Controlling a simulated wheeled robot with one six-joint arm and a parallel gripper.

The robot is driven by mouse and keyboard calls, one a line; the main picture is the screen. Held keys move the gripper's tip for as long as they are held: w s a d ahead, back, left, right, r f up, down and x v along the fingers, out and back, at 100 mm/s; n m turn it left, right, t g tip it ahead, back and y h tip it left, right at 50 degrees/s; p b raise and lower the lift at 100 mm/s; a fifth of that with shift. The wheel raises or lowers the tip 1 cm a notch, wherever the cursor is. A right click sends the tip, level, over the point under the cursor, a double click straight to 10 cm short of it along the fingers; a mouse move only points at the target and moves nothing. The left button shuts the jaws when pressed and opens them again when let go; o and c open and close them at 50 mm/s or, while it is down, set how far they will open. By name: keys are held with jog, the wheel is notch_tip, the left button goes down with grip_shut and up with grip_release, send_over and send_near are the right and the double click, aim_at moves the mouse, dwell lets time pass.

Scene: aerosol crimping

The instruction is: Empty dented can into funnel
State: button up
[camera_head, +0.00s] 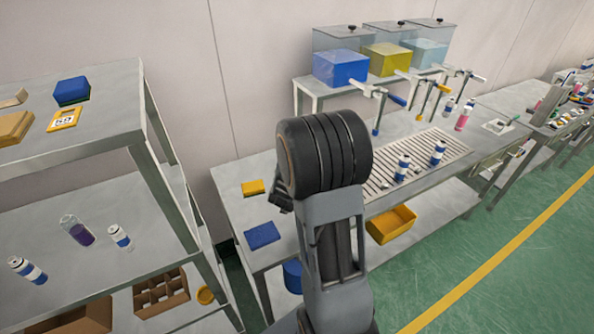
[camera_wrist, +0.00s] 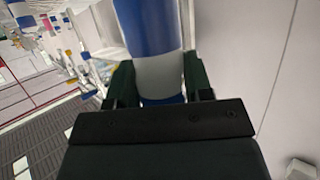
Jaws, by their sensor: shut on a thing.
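My gripper (camera_wrist: 160,88) is shut on a can (camera_wrist: 158,72) with white and blue bands in the wrist view. The can sits between the two dark fingers, and its upper end runs out of the top of the picture. I cannot make out a dent on it. In the head view my arm stands in front of the workbench (camera_head: 235,212) and hides the held can and most of my gripper. I cannot identify a funnel in either view. A blue container (camera_head: 292,277) stands under the bench, partly behind my arm.
Three tanks with blue (camera_head: 341,68), yellow (camera_head: 386,60) and pale blue liquid stand on a raised shelf. Cans (camera_head: 403,168) stand on a slatted grate (camera_head: 455,150). A blue mat (camera_head: 262,235) lies at the bench's left. A shelf rack (camera_head: 95,135) stands left.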

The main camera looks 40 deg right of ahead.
jog(key=shift+a+f+b, duration=0.1)
jog(key=shift+f+b, duration=0.3)
jog(key=shift+f, duration=0.35)
jog(key=shift+f+b, duration=1.05)
jog(key=shift+f, duration=0.25)
jog(key=shift+a+r+y+p, duration=0.1)
jog(key=shift+r+y+p, duration=0.2)
jog(key=shift+p, duration=0.35)
jog(key=a+m+y+p, duration=0.1)
jog(key=y+p, duration=0.1)
jog(key=shift+s+g+p, duration=0.1)
jog(key=shift+g+p, duration=0.2)
jog(key=shift+g, duration=0.1)
jog(key=shift+a+g+y, duration=0.2)
jog(key=shift+g+y, duration=0.1)
jog(key=shift+y, duration=0.2)
jog(key=shift+s+a+f+m+g+y+b, duration=0.1)
jog(key=shift+a+f+m+g+y+b, duration=0.35)
jog(key=shift+y, duration=0.65)
jog(key=shift+a+f+m+y+b, duration=0.15)
jog(key=shift+m+y+b, duration=0.15)
jog(key=shift+b, duration=0.25)
